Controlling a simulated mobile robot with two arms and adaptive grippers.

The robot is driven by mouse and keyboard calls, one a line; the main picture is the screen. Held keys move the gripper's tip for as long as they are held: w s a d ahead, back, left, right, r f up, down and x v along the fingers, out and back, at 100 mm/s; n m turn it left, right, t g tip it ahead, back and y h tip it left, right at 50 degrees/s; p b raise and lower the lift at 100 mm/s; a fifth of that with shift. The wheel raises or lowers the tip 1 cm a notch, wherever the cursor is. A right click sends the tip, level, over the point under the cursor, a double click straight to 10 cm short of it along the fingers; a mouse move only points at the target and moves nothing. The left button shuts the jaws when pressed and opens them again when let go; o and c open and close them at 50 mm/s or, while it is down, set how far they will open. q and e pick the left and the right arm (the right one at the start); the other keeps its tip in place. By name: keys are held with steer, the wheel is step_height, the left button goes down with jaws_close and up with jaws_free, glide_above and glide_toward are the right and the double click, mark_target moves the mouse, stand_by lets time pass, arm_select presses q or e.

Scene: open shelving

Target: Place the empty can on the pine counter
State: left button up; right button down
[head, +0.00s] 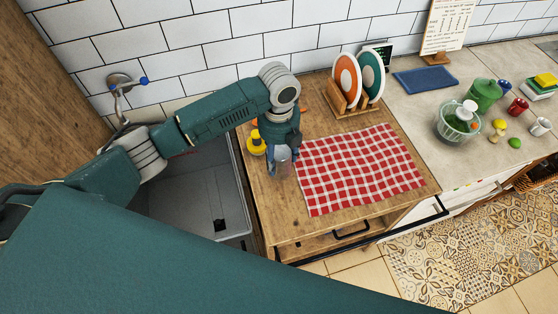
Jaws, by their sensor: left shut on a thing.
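My left gripper (282,158) points down over the left part of the pine counter (285,222). It is shut on a small greyish thing that looks like the empty can (285,170). The gripper hides much of the can. The can is upright or close to it, just left of the checked cloth. I cannot tell whether its bottom touches the wood. My right gripper is not in view.
A red checked cloth (358,168) covers most of the counter. A yellow object (257,146) stands close left of the gripper. A rack with plates (347,82) is at the back. A grey sink (205,195) lies left. Bare wood shows along the front left.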

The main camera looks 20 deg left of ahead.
arm_select(q)
steer(key=shift+s+d+f, duration=0.1)
steer(key=shift+s+f, duration=0.1)
steer(key=shift+f, duration=0.15)
step_height(320, 180, down, 3)
steer(key=shift+f+p, duration=0.2)
steer(key=shift+p, duration=0.4)
steer(key=shift+w+f, duration=0.15)
steer(key=shift+f, duration=0.05)
steer(key=shift+f, duration=0.15)
steer(key=o, duration=1.2)
steer(key=shift+c, duration=0.2)
